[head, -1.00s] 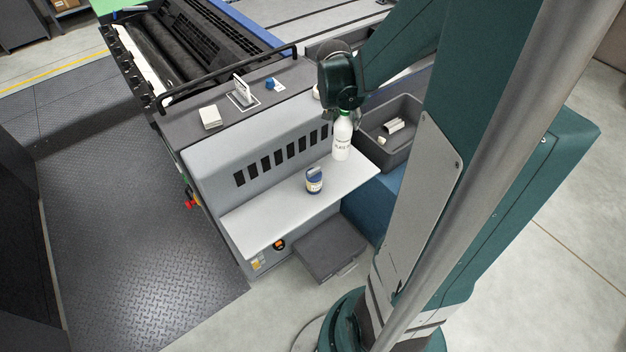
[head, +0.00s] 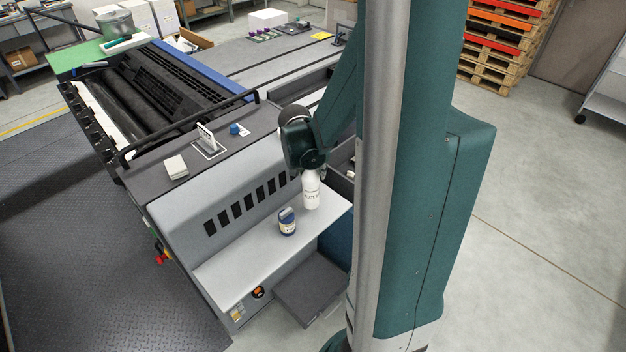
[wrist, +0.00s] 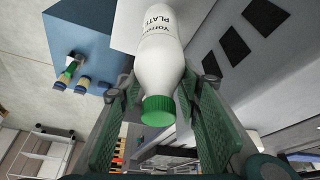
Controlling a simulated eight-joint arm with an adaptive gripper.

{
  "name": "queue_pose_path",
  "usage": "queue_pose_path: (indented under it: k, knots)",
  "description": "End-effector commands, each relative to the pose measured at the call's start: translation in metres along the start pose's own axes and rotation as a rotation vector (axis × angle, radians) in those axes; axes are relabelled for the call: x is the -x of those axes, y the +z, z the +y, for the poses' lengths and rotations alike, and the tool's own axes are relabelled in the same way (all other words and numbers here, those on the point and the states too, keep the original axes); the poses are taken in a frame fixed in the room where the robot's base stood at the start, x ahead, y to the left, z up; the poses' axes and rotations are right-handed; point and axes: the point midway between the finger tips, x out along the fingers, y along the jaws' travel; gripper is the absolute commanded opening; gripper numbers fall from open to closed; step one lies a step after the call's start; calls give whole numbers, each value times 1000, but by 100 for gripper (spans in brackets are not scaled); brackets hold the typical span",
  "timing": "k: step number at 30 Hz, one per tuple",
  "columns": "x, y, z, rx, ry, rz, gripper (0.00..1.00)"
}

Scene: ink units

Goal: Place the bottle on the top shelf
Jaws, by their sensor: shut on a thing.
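The bottle (head: 311,193) is white with dark lettering and looks upright at the right part of the pale shelf (head: 235,272) on the grey machine. My gripper (head: 309,170) is above it and shut on its upper part. In the wrist view the bottle (wrist: 160,58) shows its green cap between the two green-padded fingers of my gripper (wrist: 165,105). Whether its base touches the shelf cannot be told. The machine's higher dark ledge (head: 150,187) lies behind and above the pale shelf.
A small blue-and-white jar (head: 287,222) stands on the pale shelf, left of and nearer than the bottle. A white box (head: 175,167), an upright stand (head: 208,139) and a blue item (head: 238,130) occupy the dark ledge. The left part of the pale shelf is clear.

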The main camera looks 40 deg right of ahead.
Motion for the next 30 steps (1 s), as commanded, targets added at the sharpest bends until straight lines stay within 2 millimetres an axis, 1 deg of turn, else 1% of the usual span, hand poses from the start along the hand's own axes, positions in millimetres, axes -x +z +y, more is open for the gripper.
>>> queue_pose_path:
  k: [7,18,22,30]
  knots:
    - [-6,2,0,0,0,0,0]
    - [-35,14,0,0,0,0,0]
    - [-38,16,0,0,0,0,0]
    - [-38,16,0,0,0,0,0]
